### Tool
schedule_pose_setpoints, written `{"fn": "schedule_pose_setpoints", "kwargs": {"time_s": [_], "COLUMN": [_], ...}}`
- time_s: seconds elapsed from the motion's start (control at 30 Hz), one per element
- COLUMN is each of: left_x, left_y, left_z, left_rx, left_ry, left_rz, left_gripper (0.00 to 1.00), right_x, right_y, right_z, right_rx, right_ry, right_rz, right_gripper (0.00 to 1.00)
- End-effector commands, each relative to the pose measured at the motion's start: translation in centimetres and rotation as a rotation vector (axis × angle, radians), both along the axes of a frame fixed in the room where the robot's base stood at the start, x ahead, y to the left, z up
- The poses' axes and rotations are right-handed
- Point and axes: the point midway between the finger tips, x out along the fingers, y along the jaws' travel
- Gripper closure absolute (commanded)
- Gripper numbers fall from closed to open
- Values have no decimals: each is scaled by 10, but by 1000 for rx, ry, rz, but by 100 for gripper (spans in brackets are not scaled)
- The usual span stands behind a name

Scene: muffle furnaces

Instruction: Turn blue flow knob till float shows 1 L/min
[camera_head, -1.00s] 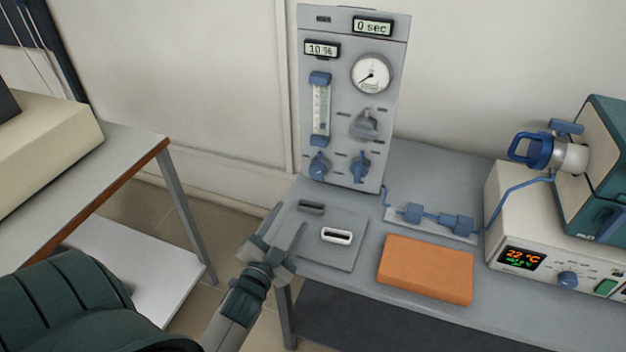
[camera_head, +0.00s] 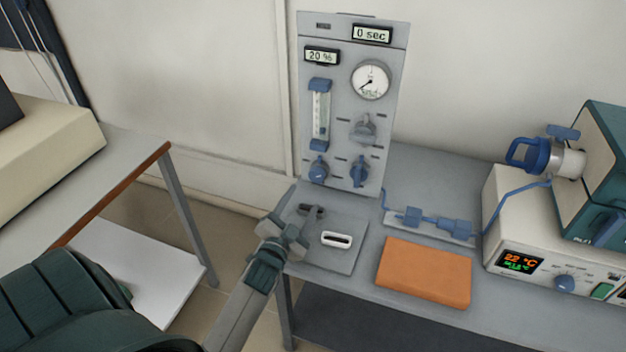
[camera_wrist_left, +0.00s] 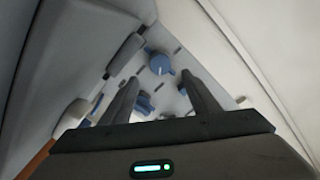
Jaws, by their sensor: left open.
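The grey gas panel (camera_head: 340,95) stands upright at the back of the bench. Two blue knobs sit low on it: a left one (camera_head: 318,170) directly below the flow tube (camera_head: 320,115), and a right one (camera_head: 359,171). The tube has blue end caps; its float is too small to read. My left gripper (camera_head: 296,230) is open and empty, in front of and below the panel, apart from the knobs. In the left wrist view a blue knob (camera_wrist_left: 159,63) shows beyond the open fingers, and more blue parts (camera_wrist_left: 143,103) are partly hidden. My right gripper is not in view.
A grey plate (camera_head: 325,258) with a white-rimmed slot and a dark handle-like part lies near my gripper. An orange block (camera_head: 424,272) and blue tubing fittings (camera_head: 435,221) are to the right. A furnace (camera_head: 545,225) stands at far right.

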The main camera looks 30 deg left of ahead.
Motion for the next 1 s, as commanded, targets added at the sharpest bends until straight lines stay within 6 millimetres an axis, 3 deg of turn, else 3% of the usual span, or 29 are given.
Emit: {"fn": "schedule_pose_setpoints", "kwargs": {"time_s": [0.3,0.5,1.0], "left_x": [57,80,89], "left_y": [14,19,22], "left_z": [2,1,0], "left_rx": [0,1,1], "left_ry": [-1,1,0], "left_rz": [0,1,0], "left_gripper": [45,45,47], "right_x": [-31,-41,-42], "right_y": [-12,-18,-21], "right_z": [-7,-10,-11], "right_rx": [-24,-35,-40], "right_ry": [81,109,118], "right_rz": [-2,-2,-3], "right_gripper": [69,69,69]}}
